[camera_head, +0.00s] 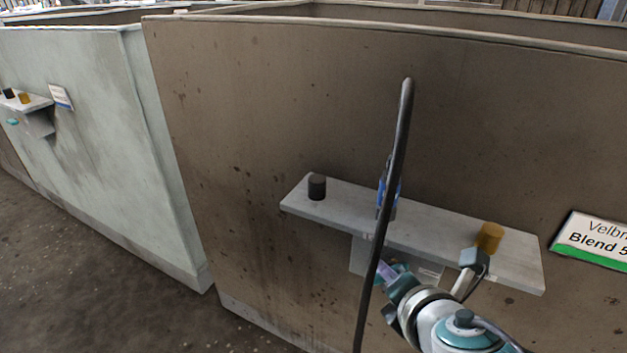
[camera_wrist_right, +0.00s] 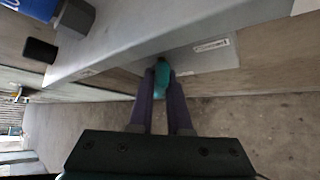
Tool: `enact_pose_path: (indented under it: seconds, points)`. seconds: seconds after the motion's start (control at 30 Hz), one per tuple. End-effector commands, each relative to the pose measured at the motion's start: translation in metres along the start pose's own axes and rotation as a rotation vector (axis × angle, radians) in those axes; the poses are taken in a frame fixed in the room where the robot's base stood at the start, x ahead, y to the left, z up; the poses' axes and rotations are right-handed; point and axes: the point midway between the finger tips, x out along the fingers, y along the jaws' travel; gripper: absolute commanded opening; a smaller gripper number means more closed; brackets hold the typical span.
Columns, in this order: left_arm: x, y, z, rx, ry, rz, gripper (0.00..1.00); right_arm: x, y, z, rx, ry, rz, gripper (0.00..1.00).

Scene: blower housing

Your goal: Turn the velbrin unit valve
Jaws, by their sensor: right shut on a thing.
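The velbrin unit is the brown housing (camera_head: 250,110) with a sign (camera_head: 592,240) reading "Velbr… Blend 5", cut off at the right edge. A grey shelf (camera_head: 440,238) sticks out of its wall, with a pale box (camera_head: 360,256) below. The teal valve handle (camera_wrist_right: 162,76) is under the shelf in the wrist view. My right gripper (camera_head: 388,270) is below the shelf's front edge. In the wrist view its purple fingers (camera_wrist_right: 161,90) are shut on the handle, one on each side. The handle is mostly hidden in the head view. My left gripper is out of view.
On the shelf stand a black cylinder (camera_head: 317,187), a yellow cylinder (camera_head: 490,237) and a blue object (camera_head: 392,190), partly hidden by a dark curved bar (camera_head: 398,150). A pale green housing (camera_head: 95,130) with a similar shelf stands left. Floor (camera_head: 100,275) at lower left is clear.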

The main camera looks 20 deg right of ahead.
Motion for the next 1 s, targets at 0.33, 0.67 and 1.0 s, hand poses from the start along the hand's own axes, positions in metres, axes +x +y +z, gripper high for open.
enact_pose_path:
  seconds: [0.33, 0.67, 1.0]
  points:
    - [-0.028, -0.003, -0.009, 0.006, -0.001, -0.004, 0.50, 0.000, 0.004, 0.001, -0.226, -0.002, -0.226, 0.00]
    - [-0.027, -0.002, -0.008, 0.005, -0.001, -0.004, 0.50, 0.001, 0.001, 0.001, -0.344, -0.003, -0.342, 0.00]
    - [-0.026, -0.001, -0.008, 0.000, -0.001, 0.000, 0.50, 0.001, 0.000, 0.000, -0.387, -0.003, -0.386, 0.00]
